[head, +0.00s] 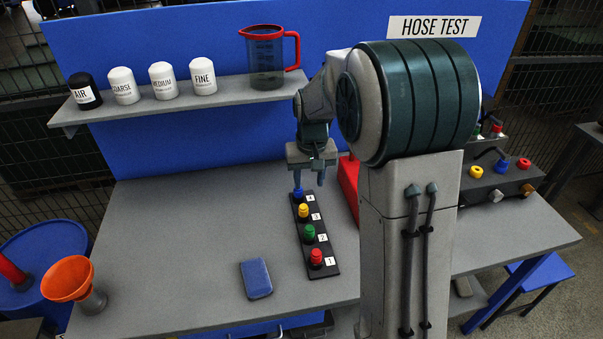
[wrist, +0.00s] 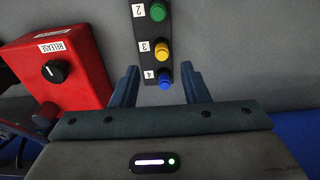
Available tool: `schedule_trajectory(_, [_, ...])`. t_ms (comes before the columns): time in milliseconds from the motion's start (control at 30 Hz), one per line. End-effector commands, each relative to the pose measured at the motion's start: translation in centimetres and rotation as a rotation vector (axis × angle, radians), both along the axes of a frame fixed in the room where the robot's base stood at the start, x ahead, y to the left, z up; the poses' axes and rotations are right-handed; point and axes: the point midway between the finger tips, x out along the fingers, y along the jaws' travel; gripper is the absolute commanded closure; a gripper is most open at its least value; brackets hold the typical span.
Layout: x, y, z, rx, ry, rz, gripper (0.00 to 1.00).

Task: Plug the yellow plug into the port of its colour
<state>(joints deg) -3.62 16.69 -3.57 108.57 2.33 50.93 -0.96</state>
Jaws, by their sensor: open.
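The yellow plug (head: 303,212) stands upright in the black numbered rack on the table, in the place marked 3. It also shows in the wrist view (wrist: 162,51), between the green and blue plugs. My gripper (head: 313,175) is open and empty above the far end of the rack (head: 328,267), near the blue plug (head: 298,193). In the wrist view, the fingertips (wrist: 160,76) lie on either side of the rack's blue-plug end, with the yellow plug just beyond them. A yellow-ringed port (head: 476,172) is on the dark panel box at the right.
The panel box (head: 510,183) also has a blue port (head: 501,167) and a red port (head: 523,163). A red box with a black knob (wrist: 75,75) stands close to the rack. A blue pad (head: 256,279) lies at front left.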

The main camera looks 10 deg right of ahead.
Motion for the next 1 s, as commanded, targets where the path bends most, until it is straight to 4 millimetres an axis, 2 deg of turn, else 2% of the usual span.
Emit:
schedule_trajectory(100, [2.6, 0.2, -2.6, -0.006, 0.035, 0.002, 0.59])
schedule_trajectory(300, [4.8, 0.3, -5.3, -0.013, 0.063, 0.003, 0.59])
schedule_trajectory(667, [5.2, 0.3, -7.5, -0.014, 0.068, 0.004, 0.59])
schedule_trajectory(1000, [5.1, 0.3, -12.0, -0.015, 0.069, 0.004, 0.59])
